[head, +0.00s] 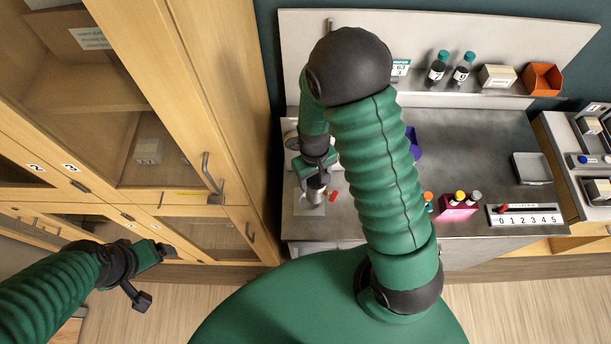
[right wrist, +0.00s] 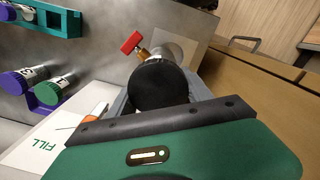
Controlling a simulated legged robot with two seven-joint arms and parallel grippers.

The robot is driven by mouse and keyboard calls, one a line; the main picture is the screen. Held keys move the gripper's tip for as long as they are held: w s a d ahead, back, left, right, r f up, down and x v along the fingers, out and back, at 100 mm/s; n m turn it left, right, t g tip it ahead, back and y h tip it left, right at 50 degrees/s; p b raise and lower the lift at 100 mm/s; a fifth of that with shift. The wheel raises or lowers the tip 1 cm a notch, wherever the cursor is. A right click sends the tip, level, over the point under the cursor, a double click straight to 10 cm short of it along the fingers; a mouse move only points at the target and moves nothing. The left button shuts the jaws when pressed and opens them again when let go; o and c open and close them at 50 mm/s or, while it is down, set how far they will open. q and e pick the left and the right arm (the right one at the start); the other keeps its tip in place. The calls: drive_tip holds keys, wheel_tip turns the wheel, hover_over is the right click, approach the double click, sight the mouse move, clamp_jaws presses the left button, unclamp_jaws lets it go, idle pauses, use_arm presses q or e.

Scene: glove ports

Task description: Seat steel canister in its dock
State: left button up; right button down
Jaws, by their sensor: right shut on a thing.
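The steel canister (head: 316,195) is upright or nearly so over the left front of the grey bench, with a red valve handle (head: 333,196) on its side. In the right wrist view its black end (right wrist: 160,86) faces me and the red handle (right wrist: 131,42) sticks out on a brass stem. My right gripper (right wrist: 162,103) is shut on the canister, one finger on each side. A pale plate (right wrist: 194,45) lies beyond the canister; whether they touch is hidden, and I cannot identify the dock for certain. My left gripper (head: 152,272) is empty near the cabinets, its jaw opening unclear.
A magenta holder (head: 458,208) and numbered strip (head: 525,217) stand to the right. Bottles and an orange bin (head: 543,79) occupy the shelf. Wooden cabinets (head: 225,100) border the left.

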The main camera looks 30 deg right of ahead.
wheel_tip(320, 180, down, 3)
drive_tip(key=shift+s+r+b, duration=0.1)
drive_tip(key=shift+r+b, duration=0.1)
drive_tip(key=shift+b, duration=0.65)
drive_tip(key=shift+a+f+b, duration=0.5)
drive_tip(key=shift+a, duration=0.05)
drive_tip(key=shift+w+f+b, duration=0.3)
drive_tip(key=shift+f+b, duration=0.2)
drive_tip(key=shift+f, duration=0.2)
drive_tip(key=shift+s+a+r, duration=0.1)
drive_tip(key=shift+a+r, duration=0.15)
drive_tip(key=shift+a, duration=0.6)
use_arm(q)
drive_tip(key=shift+a+f, duration=0.25)
drive_tip(key=shift+f, duration=0.8)
drive_tip(key=shift+a+f, duration=0.2)
drive_tip(key=shift+f, duration=0.85)
use_arm(e)
drive_tip(key=shift+d+f, duration=0.1)
drive_tip(key=shift+d, duration=0.3)
use_arm(q)
drive_tip(key=shift+a, duration=0.25)
use_arm(e)
drive_tip(key=shift+a, duration=0.3)
